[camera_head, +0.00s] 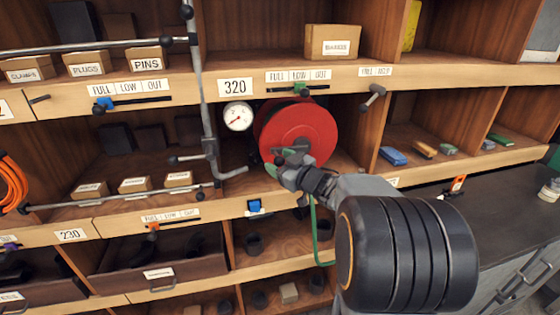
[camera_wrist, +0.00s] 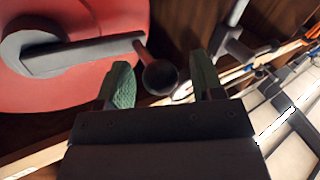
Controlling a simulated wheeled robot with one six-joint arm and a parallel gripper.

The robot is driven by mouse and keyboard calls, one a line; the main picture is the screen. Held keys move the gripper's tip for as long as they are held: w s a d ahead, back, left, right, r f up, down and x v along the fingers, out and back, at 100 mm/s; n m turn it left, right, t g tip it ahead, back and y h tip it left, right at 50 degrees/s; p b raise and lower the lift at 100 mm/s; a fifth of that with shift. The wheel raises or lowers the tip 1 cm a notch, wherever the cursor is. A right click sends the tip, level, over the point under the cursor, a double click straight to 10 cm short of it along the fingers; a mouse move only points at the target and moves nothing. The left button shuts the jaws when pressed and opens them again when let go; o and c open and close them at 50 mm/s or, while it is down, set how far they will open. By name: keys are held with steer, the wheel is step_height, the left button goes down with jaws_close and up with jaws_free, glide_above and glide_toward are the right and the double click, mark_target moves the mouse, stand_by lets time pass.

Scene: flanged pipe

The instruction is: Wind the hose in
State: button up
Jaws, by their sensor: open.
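The red hose reel (camera_head: 305,122) sits in a middle shelf bay. Its red face (camera_wrist: 90,85) fills the left of the wrist view. A grey crank arm (camera_wrist: 85,54) runs from the reel's hub to a dark round knob (camera_wrist: 160,76). My gripper (camera_head: 275,164) is at the lower front of the reel. In the wrist view my gripper (camera_wrist: 162,82) is open, with a green-padded finger on each side of the knob; I cannot tell whether either touches it. The green hose (camera_head: 316,232) hangs below the reel past the shelf edge. My arm hides part of the reel's lower front.
A gauge (camera_head: 238,117) and a grey pipe (camera_head: 205,90) with side branches stand just left of the reel. A lever (camera_head: 373,97) sticks out to the right. Small coloured blocks (camera_head: 393,156) lie in the right bay. A dark counter (camera_head: 500,190) is at the right.

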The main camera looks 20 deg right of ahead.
steer(key=shift+w+a, duration=0.1)
steer(key=shift+w, duration=0.05)
steer(key=shift+c, duration=0.4)
jaws_close()
